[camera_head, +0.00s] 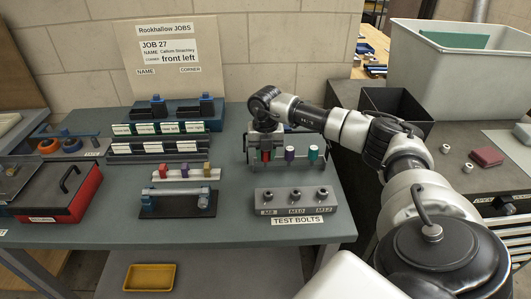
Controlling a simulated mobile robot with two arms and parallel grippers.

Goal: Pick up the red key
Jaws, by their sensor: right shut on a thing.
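The red key (265,156) is the leftmost of three coloured keys on a rack (332,165) at the right of the bench. My right gripper (264,146) comes down over it from above and is shut on its upper part. The key's top is hidden by the gripper. I cannot tell whether the key has left the rack. The purple key (290,153) and the green key (313,153) hang just to the right of it. My left gripper is not in view.
A grey test bolts block (296,208) stands in front of the rack. A small holder (182,174) with coloured pieces and a black stand (178,207) lie to the left. My right arm crosses beside a black bin (400,103) and a large grey tub (455,70).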

